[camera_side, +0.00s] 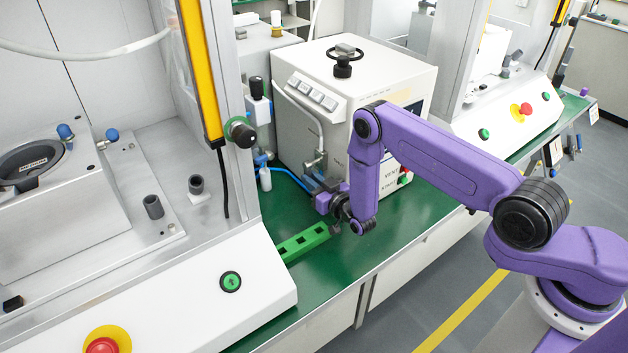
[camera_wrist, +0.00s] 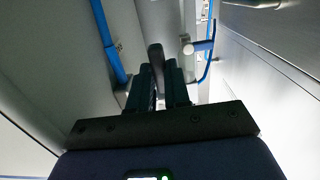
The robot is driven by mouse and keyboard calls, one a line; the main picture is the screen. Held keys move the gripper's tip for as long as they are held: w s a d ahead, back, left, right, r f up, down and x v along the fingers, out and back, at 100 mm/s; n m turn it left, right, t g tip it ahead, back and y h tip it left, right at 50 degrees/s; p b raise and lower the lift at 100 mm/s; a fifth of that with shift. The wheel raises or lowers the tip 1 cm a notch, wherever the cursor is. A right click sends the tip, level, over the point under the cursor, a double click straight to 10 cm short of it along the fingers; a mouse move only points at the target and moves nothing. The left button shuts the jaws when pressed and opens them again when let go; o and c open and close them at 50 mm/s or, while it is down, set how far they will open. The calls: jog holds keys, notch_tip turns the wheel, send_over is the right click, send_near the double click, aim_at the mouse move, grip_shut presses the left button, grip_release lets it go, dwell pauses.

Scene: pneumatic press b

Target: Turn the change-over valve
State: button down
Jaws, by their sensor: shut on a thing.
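The change-over valve is at the side of the white press box, by the metal fitting (camera_side: 314,166) in the side view. My gripper (camera_side: 313,186) reaches in low against that side, and its wrist hides much of the valve there. In the wrist view, a dark upright lever (camera_wrist: 156,58) rises between the two dark fingers of my gripper (camera_wrist: 158,82). The fingers are shut on this lever, which looks like the valve's handle. Its lower end is hidden by the fingers.
Blue hoses (camera_wrist: 108,38) run left and right of the lever. The white box (camera_side: 375,85) with a black handwheel stands close by. A green block with square holes (camera_side: 303,241) lies on the green bench top (camera_side: 335,262). A white machine housing is at left.

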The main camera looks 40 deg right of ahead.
jog(key=shift+w+f+t, duration=0.1)
jog(key=shift+w+t, duration=0.1)
jog(key=shift+t, duration=0.3)
jog(key=c, duration=1.1)
grip_release()
jog(key=shift+s+f, duration=0.15)
jog(key=shift+s, duration=3.6)
